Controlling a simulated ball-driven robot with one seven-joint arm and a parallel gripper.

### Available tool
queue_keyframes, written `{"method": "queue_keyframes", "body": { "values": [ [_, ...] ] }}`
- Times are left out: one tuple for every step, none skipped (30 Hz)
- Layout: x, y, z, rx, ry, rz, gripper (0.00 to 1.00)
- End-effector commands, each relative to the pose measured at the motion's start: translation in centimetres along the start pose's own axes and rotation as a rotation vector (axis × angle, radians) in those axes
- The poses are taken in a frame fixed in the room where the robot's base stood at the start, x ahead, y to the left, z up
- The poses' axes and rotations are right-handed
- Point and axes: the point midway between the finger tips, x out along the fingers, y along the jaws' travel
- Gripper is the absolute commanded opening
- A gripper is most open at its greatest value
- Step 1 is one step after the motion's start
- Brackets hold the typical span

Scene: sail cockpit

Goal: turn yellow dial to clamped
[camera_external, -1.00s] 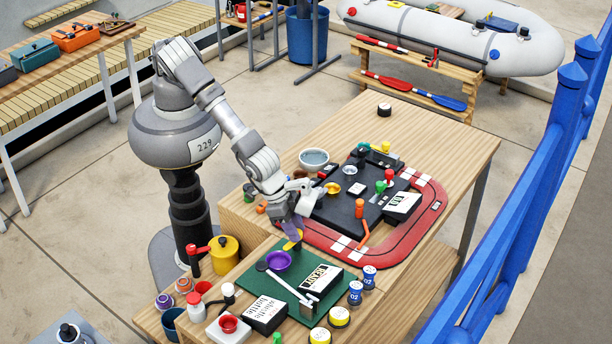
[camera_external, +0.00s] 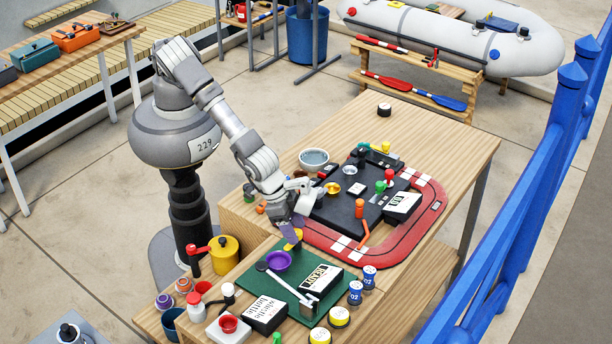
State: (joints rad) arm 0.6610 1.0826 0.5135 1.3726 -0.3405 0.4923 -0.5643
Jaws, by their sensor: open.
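A yellow piece (camera_external: 292,243) shows right below my gripper (camera_external: 296,232), at the near left edge of the red track-shaped board; it looks like the yellow dial, but its markings are too small to read. My gripper is open and points down over it. The fingers partly hide the yellow piece, and I cannot tell whether they touch it. A small yellow knob (camera_external: 385,147) also stands at the back of the black panel (camera_external: 345,205).
An orange lever (camera_external: 360,208) stands to the right. A grey bowl (camera_external: 314,160) is behind.

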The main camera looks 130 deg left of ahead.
Motion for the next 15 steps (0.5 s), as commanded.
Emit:
{"method": "queue_keyframes", "body": {
  "values": [
    [-0.8, 0.1, -0.1, 0.0, 0.001, 0.002, 0.56],
    [-1.3, 0.1, -0.1, 0.001, 0.002, 0.002, 0.56],
    [-2.1, 0.1, -0.1, 0.0, 0.002, 0.002, 0.56],
    [-2.7, 0.1, -0.1, 0.0, 0.001, 0.002, 0.56],
    [-3.3, 0.1, -0.2, 0.0, 0.002, 0.002, 0.56],
    [-4.1, 0.1, -0.1, 0.0, 0.002, 0.003, 0.56],
    [-4.6, 0.1, -0.1, 0.0, 0.001, 0.002, 0.56],
    [-5.2, 0.1, -0.1, 0.0, 0.001, 0.002, 0.56],
    [-5.8, 0.1, -0.1, 0.001, 0.001, 0.002, 0.56],
    [-6.2, 0.1, -0.1, 0.001, 0.0, 0.001, 0.56],
    [-6.5, 0.1, -0.1, 0.001, 0.0, 0.001, 0.56],
    [-6.9, 0.1, -0.1, 0.001, 0.0, 0.001, 0.56],
    [-7.1, 0.1, 0.0, 0.001, 0.0, 0.001, 0.56],
    [-7.3, 0.1, 0.0, 0.001, 0.0, 0.001, 0.56],
    [-7.4, 0.1, 0.0, 0.0, 0.0, 0.001, 0.56]
  ]
}}
